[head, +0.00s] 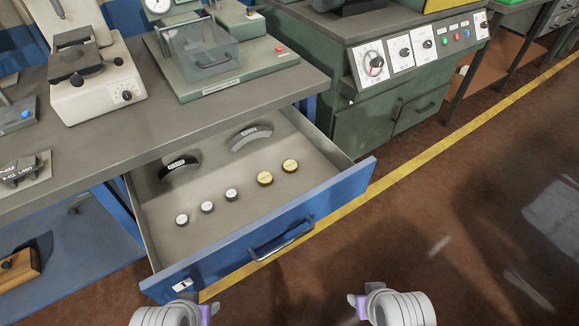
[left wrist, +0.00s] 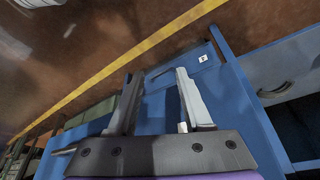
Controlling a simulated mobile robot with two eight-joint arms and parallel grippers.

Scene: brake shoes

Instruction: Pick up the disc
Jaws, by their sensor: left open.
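The open blue drawer (head: 330,192) holds several small round discs. Three have white tops: one at left (head: 182,220), one in the middle (head: 207,207) and one at right (head: 232,195). Two are gold-topped discs (head: 265,178) (head: 290,166). Two curved brake shoes (head: 179,167) (head: 250,137) lie behind them. My left gripper (left wrist: 157,75) is open and empty in the left wrist view, with the blue drawer front (left wrist: 195,68) beyond its fingers. In the head view both my arms show at the bottom edge, outside the drawer. My right gripper's fingers cannot be made out.
The grey bench top (head: 130,130) overhangs the drawer's back and carries a cream machine (head: 95,95) and a green fixture (head: 240,75). A green cabinet (head: 360,135) stands right. Brown floor at right is clear.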

